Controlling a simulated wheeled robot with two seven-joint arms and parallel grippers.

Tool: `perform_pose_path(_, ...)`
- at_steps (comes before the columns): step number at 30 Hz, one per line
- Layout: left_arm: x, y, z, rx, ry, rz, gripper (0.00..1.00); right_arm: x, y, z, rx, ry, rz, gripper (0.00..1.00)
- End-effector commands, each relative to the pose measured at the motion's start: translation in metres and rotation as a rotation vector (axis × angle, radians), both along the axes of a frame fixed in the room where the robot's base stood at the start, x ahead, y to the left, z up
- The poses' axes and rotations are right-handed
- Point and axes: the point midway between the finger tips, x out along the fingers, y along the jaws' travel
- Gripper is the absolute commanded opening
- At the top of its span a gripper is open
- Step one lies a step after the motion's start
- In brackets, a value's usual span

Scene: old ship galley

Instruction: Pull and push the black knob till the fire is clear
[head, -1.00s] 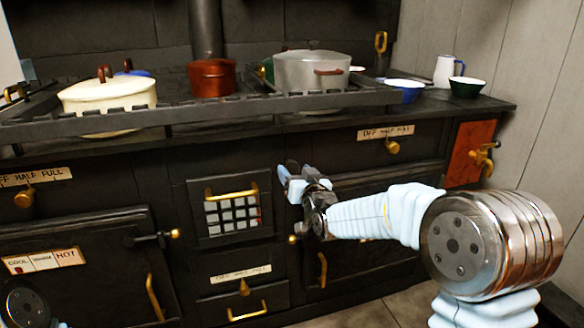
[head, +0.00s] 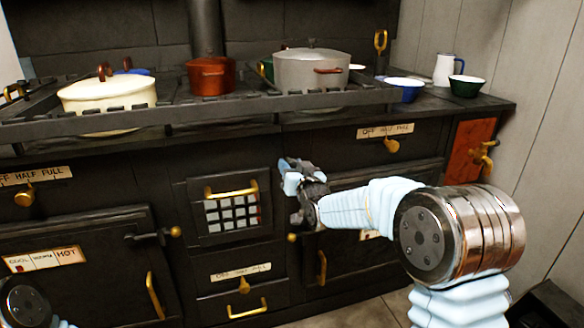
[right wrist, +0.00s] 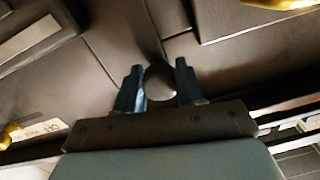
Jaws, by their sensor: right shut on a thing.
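My right gripper (head: 290,178) is at the front of the black stove, just right of the barred fire grate (head: 232,214). In the right wrist view its two blue fingers (right wrist: 160,88) stand either side of a dark round knob (right wrist: 160,80) and are shut on it. A thin dark stem runs from the knob to the stove face. In the head view the gripper hides the knob. The fire grate shows pale grey squares behind dark bars, with a small reddish patch at its right side. My left gripper is out of view.
Brass handles and knobs stick out nearby, including the grate's handle (head: 231,191) and a door handle (head: 322,268). A rail (head: 200,112) fronts the stove top, which carries a cream pot (head: 108,95), a red pot (head: 211,74) and a grey pot (head: 312,70).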

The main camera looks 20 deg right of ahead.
Motion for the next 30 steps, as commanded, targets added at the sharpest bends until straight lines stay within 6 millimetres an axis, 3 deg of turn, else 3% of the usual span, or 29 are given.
perform_pose_path(5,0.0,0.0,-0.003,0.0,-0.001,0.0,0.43,-0.003,0.0,-0.001,0.001,-0.001,0.0,0.0)
perform_pose_path(10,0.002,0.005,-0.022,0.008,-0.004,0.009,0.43,-0.032,-0.002,-0.004,0.006,-0.002,0.0,0.0)
perform_pose_path(16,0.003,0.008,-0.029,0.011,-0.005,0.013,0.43,-0.063,-0.003,-0.001,0.003,-0.002,0.0,0.0)
perform_pose_path(26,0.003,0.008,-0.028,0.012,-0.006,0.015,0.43,-0.067,-0.002,0.0,0.0,0.0,0.0,0.0)
perform_pose_path(27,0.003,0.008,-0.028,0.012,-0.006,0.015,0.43,-0.067,-0.002,0.0,-0.001,0.0,0.0,0.44)
perform_pose_path(30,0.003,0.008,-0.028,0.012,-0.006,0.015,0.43,-0.067,-0.002,0.0,0.0,0.0,0.0,0.59)
